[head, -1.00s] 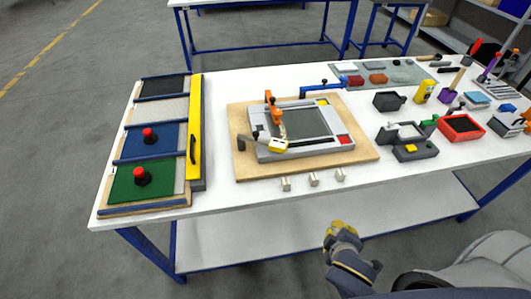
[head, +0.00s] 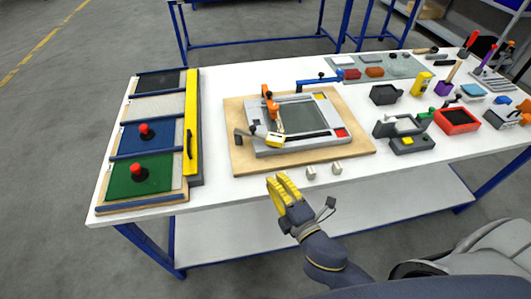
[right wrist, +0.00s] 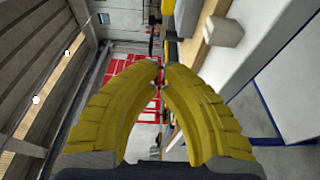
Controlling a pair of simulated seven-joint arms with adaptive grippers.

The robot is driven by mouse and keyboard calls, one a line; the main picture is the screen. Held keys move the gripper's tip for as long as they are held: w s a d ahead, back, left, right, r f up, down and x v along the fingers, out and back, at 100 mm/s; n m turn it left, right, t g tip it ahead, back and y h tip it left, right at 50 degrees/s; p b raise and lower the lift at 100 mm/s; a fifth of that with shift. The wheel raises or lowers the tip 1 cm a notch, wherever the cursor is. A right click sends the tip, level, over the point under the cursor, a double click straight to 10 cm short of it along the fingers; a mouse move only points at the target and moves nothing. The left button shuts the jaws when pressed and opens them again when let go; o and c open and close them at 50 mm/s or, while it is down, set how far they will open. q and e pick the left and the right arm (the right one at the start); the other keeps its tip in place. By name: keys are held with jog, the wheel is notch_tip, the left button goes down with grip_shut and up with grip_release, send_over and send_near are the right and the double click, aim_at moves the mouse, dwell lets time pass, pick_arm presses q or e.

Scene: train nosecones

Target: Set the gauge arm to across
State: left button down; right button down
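A grey frame fixture (head: 322,143) sits on a wooden board (head: 362,147) in the middle of the table. At its front left corner, a jointed arm with a dark handle and a yellow block (head: 275,139) lies along the front edge. An orange clamp-like arm (head: 268,104) stands at its left side, and a blue arm (head: 318,81) lies behind it. I cannot tell for sure which is the gauge arm. My right gripper (head: 277,181) is at the table's front edge, before the board. Its yellow fingers (right wrist: 161,69) meet almost tip to tip, with nothing between them.
Small light blocks (head: 311,172) stand at the front edge beside my right gripper; one shows in the wrist view (right wrist: 222,30). A panel rack with a yellow bar (head: 191,128) is at the left. A red tray (head: 457,121) and several tools crowd the right.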

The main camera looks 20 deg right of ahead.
jog(key=w, duration=0.3)
jog(key=w+a, duration=0.1)
jog(key=w, duration=0.2)
jog(key=w+a, duration=0.1)
jog(key=w, duration=0.2)
jog(key=shift+w+r, duration=0.1)
jog(key=shift+w, duration=0.05)
jog(key=shift+w+d, duration=0.35)
jog(key=shift+w, duration=0.3)
jog(key=shift+w+d, duration=0.35)
jog(key=shift+w, duration=0.25)
jog(key=shift+w+d, duration=0.4)
jog(key=shift+w, duration=0.25)
